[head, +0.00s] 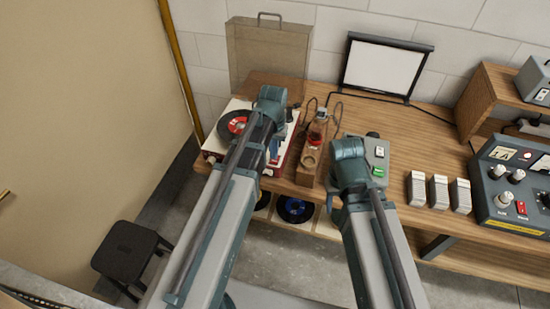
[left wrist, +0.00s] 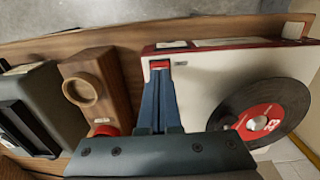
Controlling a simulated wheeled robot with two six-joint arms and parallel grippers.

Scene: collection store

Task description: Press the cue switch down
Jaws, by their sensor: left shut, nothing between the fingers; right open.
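The record player (head: 215,143) has a white top, red trim and a black record with a red label. The cue switch (left wrist: 160,65) looks like a small red rocker at a corner of its top in the left wrist view. My left gripper (head: 274,150) is shut and empty. Its blue fingertips (left wrist: 160,76) are right at the switch and partly cover it; I cannot tell whether they touch or how far the switch is down. My right gripper (head: 351,178) is over the bench front near the grey box; its fingers are hidden by its own arm.
A wooden stand (head: 307,165) with a round cup is beside the player. A black stool (head: 130,250) stands on the floor.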

